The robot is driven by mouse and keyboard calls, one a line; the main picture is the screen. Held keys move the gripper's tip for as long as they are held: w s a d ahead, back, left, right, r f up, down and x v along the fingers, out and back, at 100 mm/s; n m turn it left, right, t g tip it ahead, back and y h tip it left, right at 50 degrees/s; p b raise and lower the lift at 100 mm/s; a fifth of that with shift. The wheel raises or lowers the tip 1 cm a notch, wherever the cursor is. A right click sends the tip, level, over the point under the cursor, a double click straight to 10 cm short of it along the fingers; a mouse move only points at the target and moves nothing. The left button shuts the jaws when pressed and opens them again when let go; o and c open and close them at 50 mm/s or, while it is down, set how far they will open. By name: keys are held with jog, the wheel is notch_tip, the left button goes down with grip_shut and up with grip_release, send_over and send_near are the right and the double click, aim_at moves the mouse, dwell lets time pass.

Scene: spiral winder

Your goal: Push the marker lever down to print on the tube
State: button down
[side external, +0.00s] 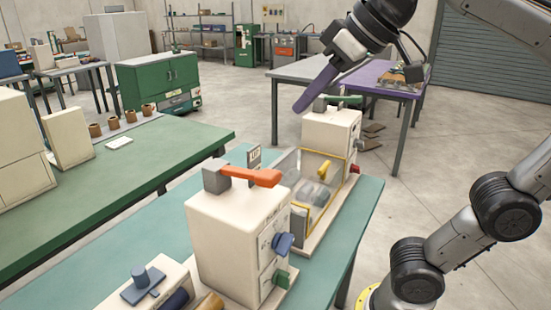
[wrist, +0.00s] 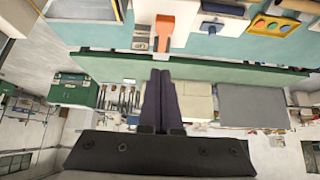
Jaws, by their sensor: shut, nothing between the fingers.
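My gripper (side external: 299,106) has its long purple fingers shut and empty, pointing down and left. In the side view the fingertips are above and just left of the far cream box (side external: 330,128), apart from it as far as I can tell. That box carries a green lever (side external: 347,101) and a grey block on top. The near cream box (side external: 235,235) has an orange lever (side external: 252,175) lying about level, pivoted at a grey block. The orange lever also shows in the wrist view (wrist: 164,35), beyond the shut fingertips (wrist: 160,72). I see no label confirming which lever is the marker's.
A clear guard with a yellow frame (side external: 323,168) stands between the two boxes. A blue knob (side external: 283,243) and a green knob (side external: 281,277) stick out of the near box. A small cream unit (side external: 150,285) is at the front. The green bench (side external: 120,180) lies left.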

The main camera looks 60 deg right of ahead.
jog(key=shift+a+f, duration=0.15)
jog(key=shift+f, duration=0.05)
send_over(264, 171)
jog(key=s, duration=0.2)
notch_tip(264, 171, down, 8)
jog(key=shift+s+a+r, duration=0.1)
jog(key=shift+s+r, duration=0.05)
notch_tip(264, 171, down, 3)
jog(key=shift+s+f, duration=0.1)
jog(key=shift+f, duration=0.45)
